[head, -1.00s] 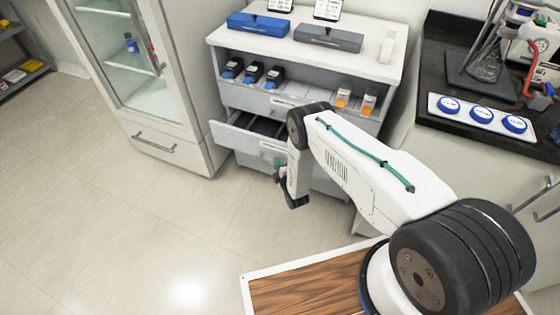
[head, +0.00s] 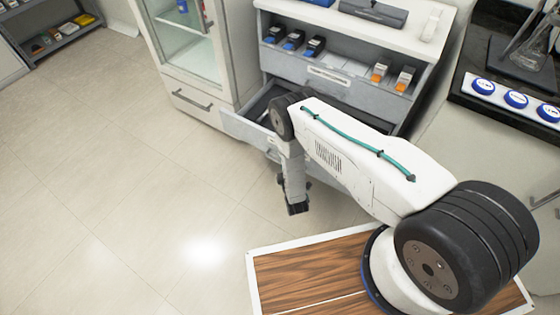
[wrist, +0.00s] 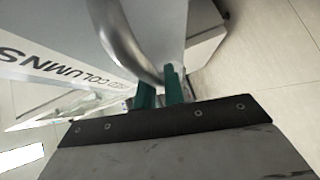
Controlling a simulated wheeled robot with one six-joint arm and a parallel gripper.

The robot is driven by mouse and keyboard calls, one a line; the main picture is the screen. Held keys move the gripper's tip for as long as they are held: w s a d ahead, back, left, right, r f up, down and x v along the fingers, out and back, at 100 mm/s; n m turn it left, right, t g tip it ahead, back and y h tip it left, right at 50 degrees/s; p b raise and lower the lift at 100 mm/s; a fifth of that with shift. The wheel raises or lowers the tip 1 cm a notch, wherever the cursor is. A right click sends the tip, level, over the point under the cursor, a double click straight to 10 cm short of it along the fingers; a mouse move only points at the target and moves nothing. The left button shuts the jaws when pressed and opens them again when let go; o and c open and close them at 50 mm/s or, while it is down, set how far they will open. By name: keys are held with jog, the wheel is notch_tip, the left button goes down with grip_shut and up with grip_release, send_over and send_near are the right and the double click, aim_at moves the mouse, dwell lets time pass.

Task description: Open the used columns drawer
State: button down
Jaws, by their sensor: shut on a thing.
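The used columns drawer (head: 243,130) is the grey drawer low in the cabinet. It stands partly pulled out, with its dark inside showing. Its front fills the left of the wrist view, where its label (wrist: 75,77) reads "COLUMNS" upside down. My gripper (wrist: 160,92) has its teal fingers shut on the drawer's curved metal handle (wrist: 122,38).
Above the drawer is a shelf with blue-and-black items (head: 293,40) and orange-capped items (head: 390,75). A glass-fronted cabinet (head: 190,60) stands left. A dark counter (head: 500,90) stands right. The floor (head: 130,200) in front is clear.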

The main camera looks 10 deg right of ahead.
jog(key=shift+s+a, duration=0.25)
jog(key=c, duration=1.5)
grip_release()
jog(key=shift+w+a, duration=0.1)
jog(key=shift+a, duration=0.05)
jog(key=s+r, duration=0.1)
jog(key=s, duration=0.6)
jog(key=shift+s, duration=0.35)
